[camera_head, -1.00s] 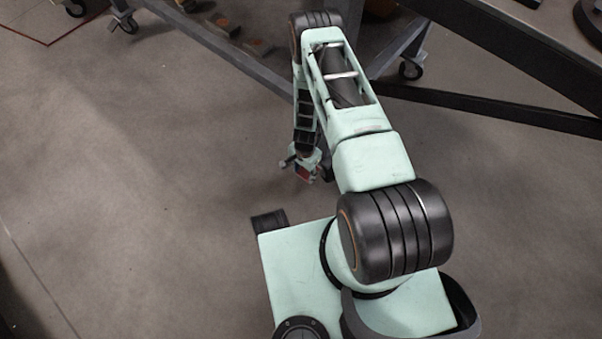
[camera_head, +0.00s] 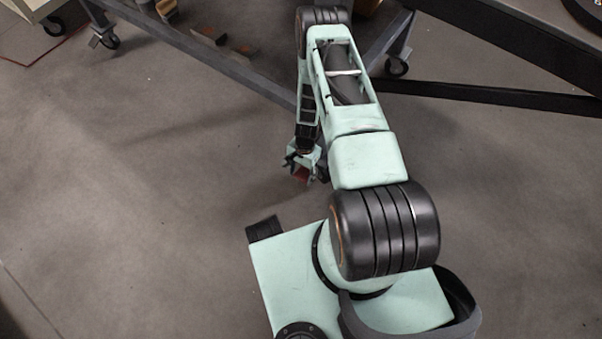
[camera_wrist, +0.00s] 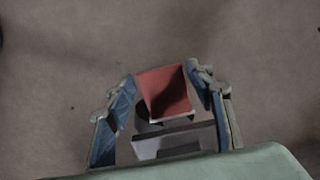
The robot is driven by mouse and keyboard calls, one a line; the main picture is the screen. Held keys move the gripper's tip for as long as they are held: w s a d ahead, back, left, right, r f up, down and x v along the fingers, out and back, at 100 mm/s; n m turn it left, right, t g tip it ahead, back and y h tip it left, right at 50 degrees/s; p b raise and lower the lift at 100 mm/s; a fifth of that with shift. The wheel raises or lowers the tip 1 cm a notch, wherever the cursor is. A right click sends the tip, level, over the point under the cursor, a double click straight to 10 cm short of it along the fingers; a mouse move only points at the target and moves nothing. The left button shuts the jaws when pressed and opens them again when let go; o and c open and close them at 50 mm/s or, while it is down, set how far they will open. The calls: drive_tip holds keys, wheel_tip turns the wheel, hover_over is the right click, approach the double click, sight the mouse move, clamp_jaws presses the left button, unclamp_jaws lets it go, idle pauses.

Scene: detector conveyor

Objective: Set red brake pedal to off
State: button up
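In the wrist view the two blue-padded fingers of my gripper (camera_wrist: 161,78) stand apart on either side of a dark red, flap-like piece (camera_wrist: 166,92). A pale grey bar lies below the piece. The red piece nearly fills the gap at the fingertips; I cannot tell whether the fingers grip it, nor whether it is the brake pedal. In the head view my gripper (camera_head: 303,162) hangs low in front of my base, with a red patch at its lower end. No other red pedal can be made out.
A grey metal frame (camera_head: 215,62) on casters (camera_head: 108,40) crosses the back, with another caster (camera_head: 397,67) at right. Brown blocks (camera_head: 208,35) lie behind its rail. Dark beams (camera_head: 490,98) stand at upper right. The floor (camera_head: 130,190) at left is clear.

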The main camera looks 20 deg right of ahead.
sight(303, 174)
drive_tip(key=shift+o, duration=0.9)
drive_tip(key=shift+w, duration=0.1)
drive_tip(key=shift+r, duration=0.1)
wheel_tip(303, 174, up, 12)
drive_tip(key=d, duration=0.1)
drive_tip(key=shift+w, duration=0.35)
